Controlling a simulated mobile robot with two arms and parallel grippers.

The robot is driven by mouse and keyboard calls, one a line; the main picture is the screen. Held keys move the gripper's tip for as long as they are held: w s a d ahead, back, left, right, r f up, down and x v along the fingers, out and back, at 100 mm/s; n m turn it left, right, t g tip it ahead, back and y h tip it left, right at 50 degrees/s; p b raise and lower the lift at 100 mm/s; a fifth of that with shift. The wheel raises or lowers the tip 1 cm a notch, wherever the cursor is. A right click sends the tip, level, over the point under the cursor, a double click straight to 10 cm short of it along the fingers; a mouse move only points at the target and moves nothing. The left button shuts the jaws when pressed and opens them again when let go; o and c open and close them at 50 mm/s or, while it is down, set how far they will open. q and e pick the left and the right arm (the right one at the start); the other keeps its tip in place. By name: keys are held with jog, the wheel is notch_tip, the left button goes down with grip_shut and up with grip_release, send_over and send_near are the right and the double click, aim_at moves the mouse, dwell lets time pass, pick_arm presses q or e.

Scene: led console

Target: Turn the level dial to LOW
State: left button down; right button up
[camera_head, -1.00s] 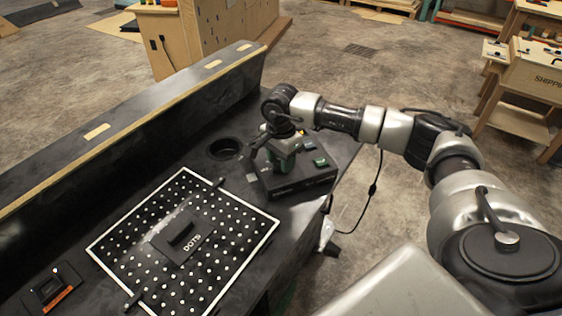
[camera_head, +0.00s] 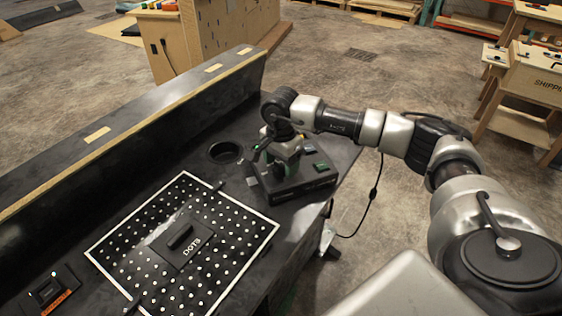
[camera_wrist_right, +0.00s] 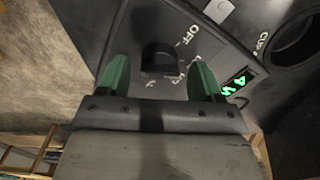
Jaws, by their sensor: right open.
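A dark dial knob (camera_wrist_right: 161,58) stands on a black console (camera_wrist_right: 228,52) in the right wrist view. White lettering beside it reads OFF, with further marks too blurred to read. My right gripper (camera_wrist_right: 157,72) is open, with one green finger on each side of the knob; I cannot tell whether they touch it. A small display (camera_wrist_right: 237,82) glows green beside the right finger. In the head view the console (camera_head: 302,184) sits at the right end of the bench, with my right gripper (camera_head: 281,166) over it, hiding the dial. My left gripper is not in view.
A round cup hole (camera_head: 225,152) lies left of the console; its rim also shows in the wrist view (camera_wrist_right: 268,48). A white-framed dotted panel (camera_head: 150,212) labelled DOTS fills the bench's middle. A raised ledge (camera_head: 130,122) runs along the back.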

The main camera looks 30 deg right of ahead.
aim_at(281, 164)
notch_tip(281, 164, up, 11)
dwell(0.5)
jog(key=shift+f, duration=0.15)
dwell(0.4)
